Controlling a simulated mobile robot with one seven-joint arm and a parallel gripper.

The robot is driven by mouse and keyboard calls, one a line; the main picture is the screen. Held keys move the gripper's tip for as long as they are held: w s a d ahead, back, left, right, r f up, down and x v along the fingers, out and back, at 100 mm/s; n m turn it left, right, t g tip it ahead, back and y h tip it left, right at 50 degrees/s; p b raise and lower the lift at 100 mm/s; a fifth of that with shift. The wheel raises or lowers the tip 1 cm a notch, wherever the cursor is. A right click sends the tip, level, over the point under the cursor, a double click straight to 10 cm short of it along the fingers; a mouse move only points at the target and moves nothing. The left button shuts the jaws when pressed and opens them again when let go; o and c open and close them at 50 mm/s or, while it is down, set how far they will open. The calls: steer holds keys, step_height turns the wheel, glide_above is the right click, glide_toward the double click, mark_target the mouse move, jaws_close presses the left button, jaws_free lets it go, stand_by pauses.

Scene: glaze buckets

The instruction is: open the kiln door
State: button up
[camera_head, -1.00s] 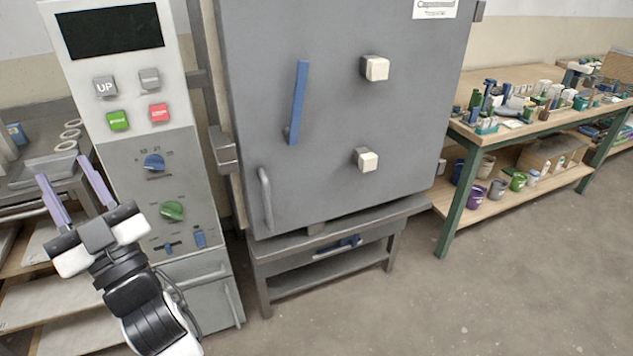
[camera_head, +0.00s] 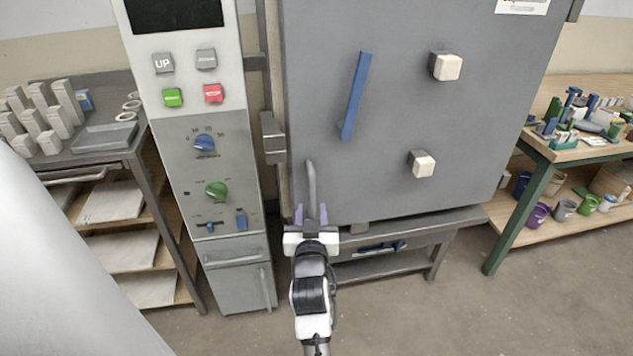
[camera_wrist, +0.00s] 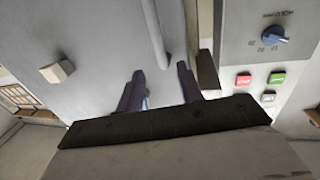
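The grey kiln door (camera_head: 400,150) is shut and fills the middle of the head view; it also shows in the wrist view (camera_wrist: 100,60). Its grey vertical bar handle (camera_head: 311,180) is at the lower left of the door and shows in the wrist view (camera_wrist: 157,35). A blue lever (camera_head: 355,95) sits tilted on the door above. My gripper (camera_head: 311,212) is just in front of the handle's lower end, its purple fingers apart. In the wrist view the open fingers (camera_wrist: 160,85) point toward the handle, with nothing clearly held between them.
A control panel (camera_head: 185,130) with buttons and knobs stands left of the kiln. A rack with shelves (camera_head: 125,160) is further left. A workbench (camera_head: 565,150) with pots and tools is on the right. The floor (camera_head: 450,310) in front is clear.

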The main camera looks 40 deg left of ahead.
mark_target(312, 187)
steer(key=p+x, duration=0.2)
steer(key=x, duration=0.8)
steer(key=shift+w+a, duration=0.2)
steer(key=shift+a, duration=0.05)
jaws_close()
